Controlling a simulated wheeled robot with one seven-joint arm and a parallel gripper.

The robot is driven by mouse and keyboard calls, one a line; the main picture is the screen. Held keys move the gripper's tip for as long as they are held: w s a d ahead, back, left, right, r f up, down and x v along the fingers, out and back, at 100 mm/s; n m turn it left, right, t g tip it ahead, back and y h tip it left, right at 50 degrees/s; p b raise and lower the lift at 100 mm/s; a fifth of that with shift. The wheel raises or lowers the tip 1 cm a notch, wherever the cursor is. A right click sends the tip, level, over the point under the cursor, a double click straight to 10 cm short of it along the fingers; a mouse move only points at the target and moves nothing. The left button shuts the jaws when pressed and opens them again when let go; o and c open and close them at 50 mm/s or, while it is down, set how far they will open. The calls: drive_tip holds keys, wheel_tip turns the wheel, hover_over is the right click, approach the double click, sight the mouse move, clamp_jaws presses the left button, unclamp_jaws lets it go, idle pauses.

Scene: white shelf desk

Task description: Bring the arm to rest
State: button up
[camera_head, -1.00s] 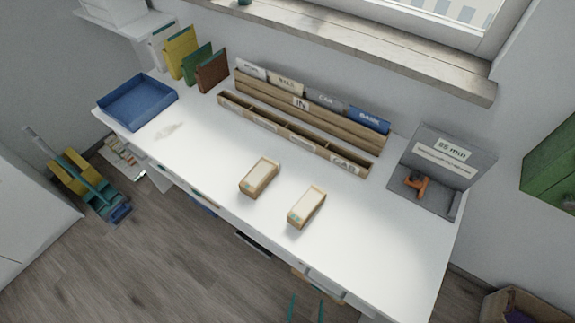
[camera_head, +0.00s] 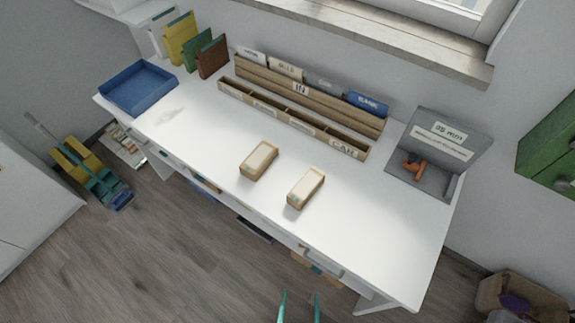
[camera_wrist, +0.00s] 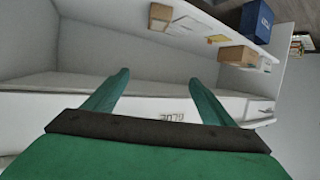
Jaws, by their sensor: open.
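My gripper (camera_head: 299,299) shows at the bottom edge of the head view, its two teal fingers apart and nothing between them. It is over the floor in front of the white desk (camera_head: 390,235), clear of the desk's front edge. In the wrist view my gripper (camera_wrist: 160,92) has its green fingers spread wide and empty, facing the desk front with its drawers and lower space. The rest of my arm is out of the head view.
Two small light-topped boxes (camera_head: 259,160) (camera_head: 306,187) lie near the desk's front edge. Behind them stands a wooden sorter (camera_head: 292,125) with cards. A blue tray (camera_head: 138,88) is at the left, a grey holder (camera_head: 437,143) with an orange object (camera_head: 414,165) at the right. The floor (camera_head: 150,255) in front is clear.

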drive_tip(key=s+a+r+y, duration=0.1)
drive_tip(key=a+r, duration=0.1)
drive_tip(key=r, duration=1.3)
drive_tip(key=s+a+r+n+t, duration=0.1)
drive_tip(key=s+a+r, duration=0.1)
drive_tip(key=r, duration=1.3)
drive_tip(key=shift+a+r+y, duration=0.15)
drive_tip(key=shift+r+y, duration=0.15)
drive_tip(key=shift+y, duration=0.1)
